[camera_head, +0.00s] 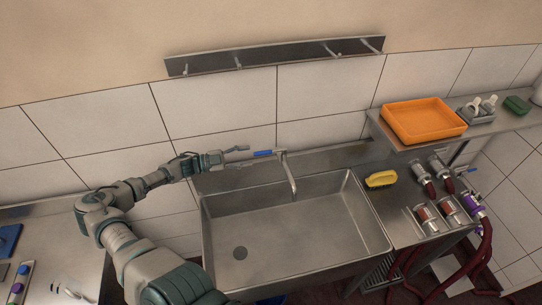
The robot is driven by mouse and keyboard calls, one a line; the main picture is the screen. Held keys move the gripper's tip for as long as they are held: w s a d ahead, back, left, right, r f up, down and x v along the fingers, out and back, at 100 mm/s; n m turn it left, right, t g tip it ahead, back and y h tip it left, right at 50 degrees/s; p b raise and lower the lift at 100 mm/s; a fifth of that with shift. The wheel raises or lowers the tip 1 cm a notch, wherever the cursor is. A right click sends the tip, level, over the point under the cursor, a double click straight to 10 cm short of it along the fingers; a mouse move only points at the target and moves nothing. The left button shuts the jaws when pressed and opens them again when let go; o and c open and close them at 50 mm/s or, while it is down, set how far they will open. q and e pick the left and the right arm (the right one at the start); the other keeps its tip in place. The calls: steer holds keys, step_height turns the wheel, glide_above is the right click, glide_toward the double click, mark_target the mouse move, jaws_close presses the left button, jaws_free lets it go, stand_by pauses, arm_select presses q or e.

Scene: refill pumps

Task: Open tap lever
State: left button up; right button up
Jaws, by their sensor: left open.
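The tap (291,180) stands at the back edge of the sink, with its spout reaching forward over the basin. Its blue lever (263,153) points left from the tap's top. My left gripper (241,155) is open, just left of the lever, with its fingers pointing right towards it. Whether a finger touches the lever is too small to tell. My right gripper is not in view.
The steel sink basin (300,225) is empty. A yellow sponge (381,179) lies right of it, near several metal couplings with dark red hoses. An orange tray (422,121) sits on the shelf above. A hook rail (275,55) is on the wall.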

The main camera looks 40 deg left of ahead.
mark_target(268, 150)
arm_select(q)
steer(key=w+b, duration=0.1)
steer(key=w+d+b, duration=0.1)
steer(key=w+b, duration=0.1)
steer(key=w+d+f+b, duration=0.1)
steer(key=shift+w+b, duration=0.3)
steer(key=shift+w, duration=0.05)
steer(key=shift+w+d+b, duration=0.2)
steer(key=shift+w+b, duration=0.1)
steer(key=shift+b, duration=0.05)
steer(key=shift+w+d+r, duration=0.15)
steer(key=shift+w+d, duration=0.25)
steer(key=shift+d, duration=0.15)
steer(key=shift+w+d+r, duration=0.15)
steer(key=shift+w+d, duration=0.2)
steer(key=shift+d, duration=0.2)
steer(key=shift+w+d+r+b, duration=0.1)
steer(key=shift+w+d+b, duration=0.2)
steer(key=shift+d, duration=0.15)
steer(key=shift+a, duration=0.4)
steer(key=shift+a+f, duration=0.15)
steer(key=shift+f, duration=0.05)
steer(key=shift+c, duration=1.4)
jaws_close()
steer(key=shift+s+d+r, duration=0.1)
steer(key=shift+d+r, duration=0.1)
